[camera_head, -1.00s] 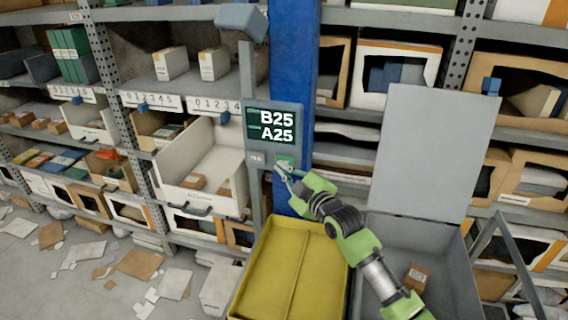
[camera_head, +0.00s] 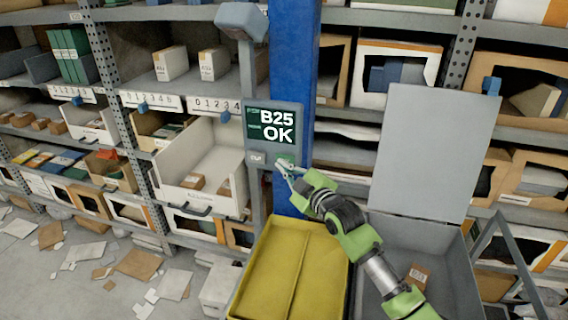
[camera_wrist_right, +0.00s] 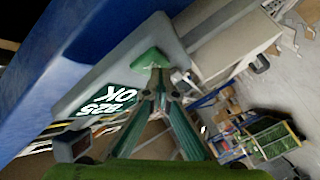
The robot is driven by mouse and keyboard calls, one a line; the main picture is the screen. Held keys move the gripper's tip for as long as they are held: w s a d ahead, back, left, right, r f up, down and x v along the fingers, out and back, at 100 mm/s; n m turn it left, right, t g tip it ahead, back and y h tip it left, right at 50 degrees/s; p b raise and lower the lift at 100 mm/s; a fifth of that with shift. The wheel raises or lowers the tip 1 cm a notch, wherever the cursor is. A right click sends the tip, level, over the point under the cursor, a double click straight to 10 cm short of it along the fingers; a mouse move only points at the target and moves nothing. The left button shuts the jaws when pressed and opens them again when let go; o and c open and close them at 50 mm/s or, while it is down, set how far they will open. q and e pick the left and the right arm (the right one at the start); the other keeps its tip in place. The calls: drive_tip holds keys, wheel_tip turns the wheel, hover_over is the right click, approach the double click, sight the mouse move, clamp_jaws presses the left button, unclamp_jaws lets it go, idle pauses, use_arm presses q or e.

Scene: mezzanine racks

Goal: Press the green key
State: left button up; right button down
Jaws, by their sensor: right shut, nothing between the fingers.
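The green key (camera_wrist_right: 152,58) sits on the grey panel of the terminal. In the head view only a bit of the green key (camera_head: 287,158) shows behind the fingers. The terminal screen (camera_head: 271,126) reads "B25" and "OK". My right gripper (camera_head: 280,167) is shut and empty, with its fingertips at the green key. In the wrist view the tips of my right gripper (camera_wrist_right: 157,68) meet the key's lower edge and appear to touch it. My left gripper is not in view.
A grey key (camera_head: 256,158) sits left of the green one. A blue post (camera_head: 294,60) stands behind the terminal. Below are a yellow tote (camera_head: 262,275) and a grey bin holding a small brown box (camera_head: 417,275). Racks surround them, and cardboard scraps litter the floor at left.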

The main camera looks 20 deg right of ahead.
idle(0.3)
drive_tip(key=shift+s+a+p, duration=0.45)
drive_tip(key=shift+s+p, duration=0.25)
drive_tip(key=shift+s, duration=0.1)
drive_tip(key=s+a+p, duration=0.1)
drive_tip(key=s, duration=0.1)
drive_tip(key=s+a+p, duration=0.2)
drive_tip(key=shift+d, duration=0.1)
idle(0.8)
